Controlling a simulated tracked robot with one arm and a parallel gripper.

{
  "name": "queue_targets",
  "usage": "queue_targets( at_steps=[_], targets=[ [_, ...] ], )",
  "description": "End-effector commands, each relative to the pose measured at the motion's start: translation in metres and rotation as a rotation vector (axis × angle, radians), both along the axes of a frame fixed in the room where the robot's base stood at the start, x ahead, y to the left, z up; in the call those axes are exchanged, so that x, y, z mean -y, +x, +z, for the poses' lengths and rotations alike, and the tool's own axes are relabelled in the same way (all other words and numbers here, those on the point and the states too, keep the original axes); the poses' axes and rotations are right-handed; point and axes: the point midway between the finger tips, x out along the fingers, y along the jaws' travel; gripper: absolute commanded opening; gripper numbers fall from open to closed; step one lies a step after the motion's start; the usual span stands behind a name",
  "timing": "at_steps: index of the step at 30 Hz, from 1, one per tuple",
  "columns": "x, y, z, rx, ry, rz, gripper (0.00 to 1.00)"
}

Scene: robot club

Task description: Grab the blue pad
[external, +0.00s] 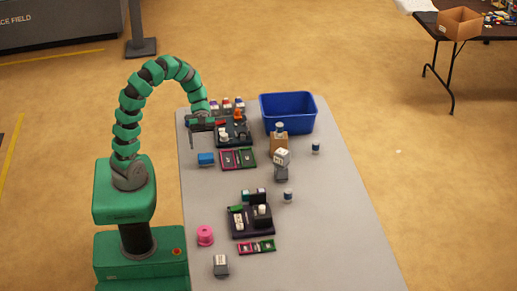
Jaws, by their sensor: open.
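A small blue block (206,159), which looks like the blue pad, lies on the grey table (330,240) near its left edge, to the left of a pink and green tray. My gripper (204,139) hangs above and just behind the blue block, apart from it. Its jaws are open, with one thin finger showing at the left. The other finger is hard to make out against the dark tray behind it. Nothing shows between the jaws.
A pink and green tray (238,158) lies right of the block. A dark tray with small items (235,133) stands behind. A blue bin (288,112) and white-and-grey blocks (281,165) stand farther right. A pink spool (205,235) stands nearer. Table below the block is clear.

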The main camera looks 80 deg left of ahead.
Motion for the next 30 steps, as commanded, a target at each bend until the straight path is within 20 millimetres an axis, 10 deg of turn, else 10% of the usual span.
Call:
queue_targets(
  at_steps=[30],
  targets=[
    [0.063,0.001,-0.032,0.001,0.001,0.000,0.86]
  ],
)
